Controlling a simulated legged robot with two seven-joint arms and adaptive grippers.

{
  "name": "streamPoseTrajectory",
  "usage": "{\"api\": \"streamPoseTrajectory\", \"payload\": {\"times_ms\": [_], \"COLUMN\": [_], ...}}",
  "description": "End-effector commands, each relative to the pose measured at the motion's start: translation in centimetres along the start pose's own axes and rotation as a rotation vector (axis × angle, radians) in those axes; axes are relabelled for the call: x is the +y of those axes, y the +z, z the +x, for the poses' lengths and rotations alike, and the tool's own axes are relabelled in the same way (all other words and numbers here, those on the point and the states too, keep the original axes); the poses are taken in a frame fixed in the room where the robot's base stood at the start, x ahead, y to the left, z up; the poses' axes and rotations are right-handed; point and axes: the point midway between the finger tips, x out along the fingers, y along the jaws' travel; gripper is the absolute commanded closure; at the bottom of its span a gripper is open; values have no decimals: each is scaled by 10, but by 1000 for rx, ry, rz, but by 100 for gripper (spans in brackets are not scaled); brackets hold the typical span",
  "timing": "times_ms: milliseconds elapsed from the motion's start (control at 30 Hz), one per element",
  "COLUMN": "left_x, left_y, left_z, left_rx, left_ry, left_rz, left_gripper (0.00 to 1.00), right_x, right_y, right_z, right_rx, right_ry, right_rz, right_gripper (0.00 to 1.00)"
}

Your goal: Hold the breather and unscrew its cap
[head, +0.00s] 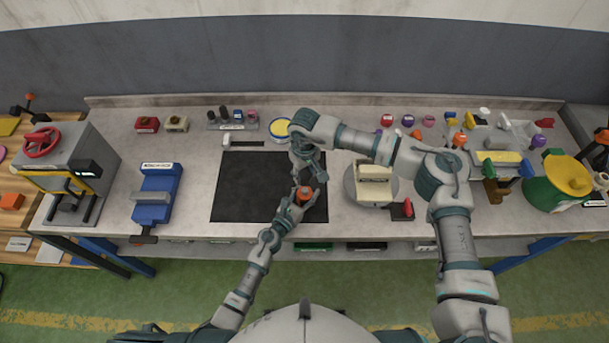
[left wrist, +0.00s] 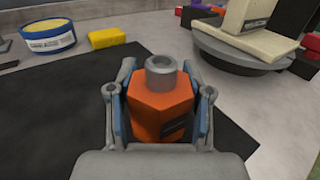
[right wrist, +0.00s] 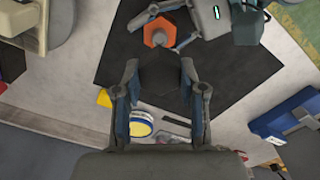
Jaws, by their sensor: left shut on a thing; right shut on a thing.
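The orange hexagonal breather body (left wrist: 160,103) stands between the fingers of my left gripper (left wrist: 160,110), which is shut on it over the black mat. Its grey round neck (left wrist: 160,70) is bare, with an open hole on top. In the head view the orange body (head: 304,194) shows at my left gripper (head: 299,199). My right gripper (right wrist: 160,85) is shut on a dark hexagonal cap (right wrist: 161,78), held apart from the breather. In the right wrist view the orange body (right wrist: 157,33) lies beyond the cap. The cap is not distinct in the head view.
The black mat (head: 240,200) is mostly clear. A round turntable (head: 352,190) with a beige block stands right of it. A blue vise (head: 156,195) is at left. A yellow-and-blue tin (left wrist: 47,35) and a yellow block (left wrist: 110,38) sit behind the mat.

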Motion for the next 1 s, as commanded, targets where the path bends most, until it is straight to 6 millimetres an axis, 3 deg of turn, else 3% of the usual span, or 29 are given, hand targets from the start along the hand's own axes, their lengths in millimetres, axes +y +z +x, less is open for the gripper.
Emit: {"api": "streamPoseTrajectory", "payload": {"times_ms": [200, 233, 333, 733, 1000], "left_x": [0, 0, 0, 0, 0], "left_y": [0, 0, 0, -1, -2], "left_z": [0, 0, 0, -7, -62], "left_rx": [0, 0, 0, 2, 3], "left_ry": [0, 0, 0, 0, -1], "left_rz": [0, 0, 0, 1, 0], "left_gripper": [100, 43, 21, 21, 21], "right_x": [0, 0, 0, 0, 0], "right_y": [0, 0, 0, 0, 0], "right_z": [-1, -1, -1, 0, -1], "right_rx": [0, 0, 0, 0, 0], "right_ry": [0, 0, 0, 0, 0], "right_rz": [0, 0, 0, 0, 0], "right_gripper": [100, 100, 100, 100, 100]}}
